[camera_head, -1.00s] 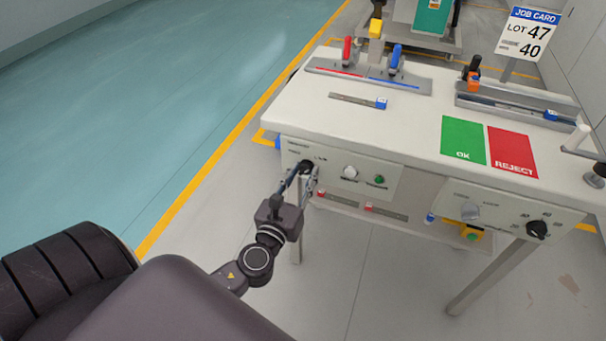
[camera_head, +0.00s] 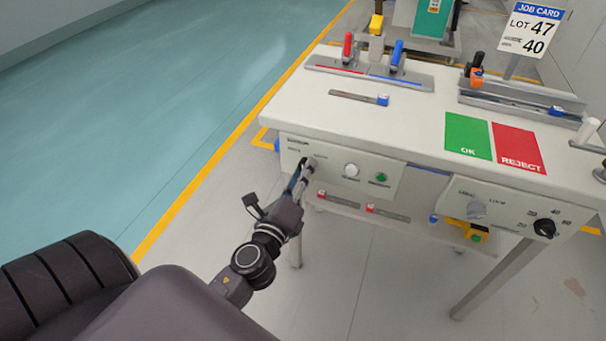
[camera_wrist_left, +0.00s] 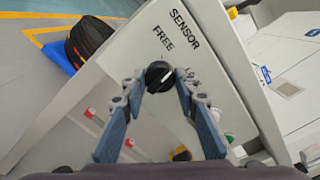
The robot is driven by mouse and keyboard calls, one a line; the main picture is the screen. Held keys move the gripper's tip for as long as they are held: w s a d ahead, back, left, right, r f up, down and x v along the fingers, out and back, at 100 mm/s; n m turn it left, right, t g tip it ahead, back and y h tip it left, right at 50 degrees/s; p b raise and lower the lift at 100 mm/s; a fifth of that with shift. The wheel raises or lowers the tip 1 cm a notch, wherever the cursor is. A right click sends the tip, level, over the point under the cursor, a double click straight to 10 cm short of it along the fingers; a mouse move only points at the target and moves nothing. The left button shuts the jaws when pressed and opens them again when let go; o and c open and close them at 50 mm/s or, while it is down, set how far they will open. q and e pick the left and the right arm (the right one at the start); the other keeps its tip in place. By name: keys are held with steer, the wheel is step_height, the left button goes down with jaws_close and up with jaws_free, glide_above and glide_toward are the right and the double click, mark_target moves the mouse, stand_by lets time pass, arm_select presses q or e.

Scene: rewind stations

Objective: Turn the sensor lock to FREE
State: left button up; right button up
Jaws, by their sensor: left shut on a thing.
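The sensor lock is a black round knob (camera_wrist_left: 158,76) with a white mark, on a pale panel (camera_wrist_left: 207,72) lettered SENSOR and FREE in the left wrist view. The word FREE lies just above the knob there. The white mark slants toward the knob's lower right, not at the word FREE. My left gripper (camera_wrist_left: 160,82) is shut on the knob, one fingertip at each side. In the head view my left gripper (camera_head: 304,175) is at the left end of the bench's front panel and hides the knob. My right gripper is not in view.
A white knob (camera_head: 351,170) and a green button (camera_head: 382,177) sit right of the lock on the same panel. Another panel with a black dial (camera_head: 544,229) is further right. The bench top (camera_head: 420,115) overhangs the panels. Open floor lies to the left.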

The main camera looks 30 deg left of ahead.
arm_select(q)
steer(key=n, duration=0.7)
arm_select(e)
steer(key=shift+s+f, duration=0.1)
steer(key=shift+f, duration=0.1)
arm_select(q)
steer(key=shift+n, duration=0.3)
steer(key=o, duration=1.1)
steer(key=shift+o, duration=0.2)
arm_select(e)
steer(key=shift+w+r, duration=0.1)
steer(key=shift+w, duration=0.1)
arm_select(q)
steer(key=shift+r, duration=0.1)
